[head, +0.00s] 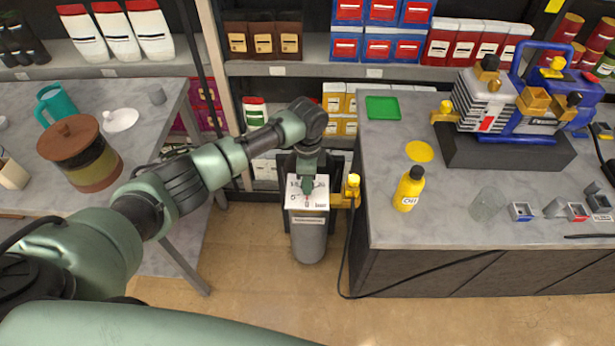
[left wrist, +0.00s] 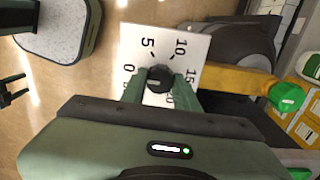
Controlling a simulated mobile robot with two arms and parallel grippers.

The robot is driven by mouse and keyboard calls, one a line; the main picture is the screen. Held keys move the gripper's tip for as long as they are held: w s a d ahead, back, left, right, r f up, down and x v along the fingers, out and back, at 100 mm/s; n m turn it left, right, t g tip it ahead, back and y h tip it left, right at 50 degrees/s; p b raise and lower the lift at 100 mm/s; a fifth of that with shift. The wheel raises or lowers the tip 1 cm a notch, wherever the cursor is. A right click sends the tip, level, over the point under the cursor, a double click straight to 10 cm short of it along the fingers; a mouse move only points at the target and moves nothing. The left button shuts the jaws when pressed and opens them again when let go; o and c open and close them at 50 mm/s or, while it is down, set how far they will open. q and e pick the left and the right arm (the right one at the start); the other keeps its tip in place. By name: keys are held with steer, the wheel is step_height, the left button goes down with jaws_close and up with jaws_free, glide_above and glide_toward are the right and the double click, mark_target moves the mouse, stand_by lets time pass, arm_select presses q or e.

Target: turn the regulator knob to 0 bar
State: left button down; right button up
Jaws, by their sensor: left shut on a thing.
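The regulator knob (left wrist: 159,79) is small, dark and round. It sits in front of a white dial plate (left wrist: 190,40) with black numbers; 0, 5, 10 and 15 can be read in the left wrist view. My left gripper (left wrist: 157,92) has its two green fingers on either side of the knob and is shut on it. I cannot tell which number the knob points at. In the head view, my left gripper (head: 307,184) reaches down in front of the dial plate (head: 294,198), hiding the knob. A grey cylinder (head: 309,240) is below the plate. My right gripper is not seen.
A yellow fitting (head: 352,188) juts out right of the dial, with a black hose hanging to the floor. The right bench (head: 450,222) holds a blue pump (head: 530,125) and a yellow bottle (head: 408,188). Shelves stand behind. The floor in front is clear.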

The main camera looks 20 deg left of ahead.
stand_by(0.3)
arm_select(q)
steer(key=c, duration=1.1)
jaws_free()
steer(key=shift+o, duration=0.2)
step_height(320, 180, up, 8)
steer(key=shift+f+b, duration=0.1)
steer(key=shift+b, duration=0.7)
